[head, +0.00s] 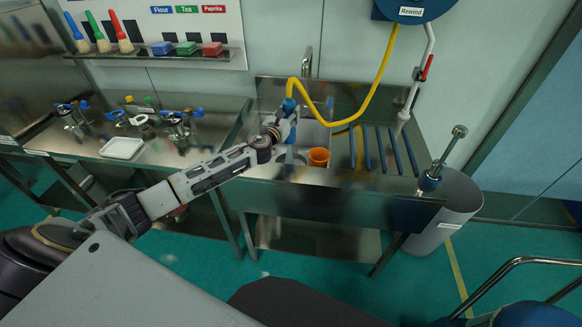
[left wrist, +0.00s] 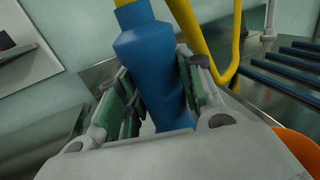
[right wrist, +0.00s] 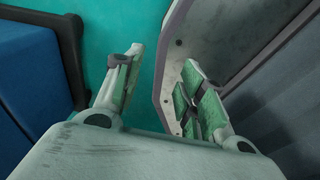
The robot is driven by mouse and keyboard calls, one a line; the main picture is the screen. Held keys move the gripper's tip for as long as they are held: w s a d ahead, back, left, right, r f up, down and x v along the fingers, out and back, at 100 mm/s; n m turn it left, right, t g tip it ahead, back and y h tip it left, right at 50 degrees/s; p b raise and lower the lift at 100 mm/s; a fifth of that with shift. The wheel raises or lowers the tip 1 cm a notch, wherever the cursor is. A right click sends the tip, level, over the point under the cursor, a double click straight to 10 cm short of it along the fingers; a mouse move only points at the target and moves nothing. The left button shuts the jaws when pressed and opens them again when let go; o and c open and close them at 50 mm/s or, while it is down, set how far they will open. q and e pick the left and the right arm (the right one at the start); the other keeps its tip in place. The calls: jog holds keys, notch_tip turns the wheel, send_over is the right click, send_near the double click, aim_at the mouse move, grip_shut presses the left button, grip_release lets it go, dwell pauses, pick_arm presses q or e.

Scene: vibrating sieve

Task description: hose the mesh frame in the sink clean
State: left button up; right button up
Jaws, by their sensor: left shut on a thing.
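My left gripper (head: 279,127) is shut on a blue spray nozzle (head: 289,106) at the end of a yellow hose (head: 372,98), above the basin of the steel sink (head: 300,199). The left wrist view shows the nozzle (left wrist: 155,72) between the two green finger pads. I cannot make out the mesh frame clearly; the arm and nozzle cover part of the basin, and no spray shows. My right gripper (right wrist: 160,85) is open and empty in its wrist view, beside a grey curved surface. It does not show clearly in the head view.
A grey bin (head: 447,205) stands right of the sink. A hose reel (head: 415,8) hangs above.

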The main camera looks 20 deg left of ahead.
aim_at(286, 106)
pick_arm(q)
jog(key=shift+r+p, duration=0.4)
jog(key=shift+r, duration=0.35)
jog(key=shift+r+p, duration=0.65)
jog(key=shift+p, duration=0.05)
jog(key=shift+r, duration=0.25)
jog(key=shift+r+p, duration=0.4)
jog(key=shift+p, duration=0.25)
jog(key=shift+r, duration=0.1)
pick_arm(e)
jog(key=r, duration=0.4)
jog(key=shift+w+a, duration=0.3)
jog(key=shift+a, duration=0.1)
jog(key=shift+a, duration=0.2)
jog(key=shift+s+a+r, duration=0.1)
jog(key=shift+a, duration=0.2)
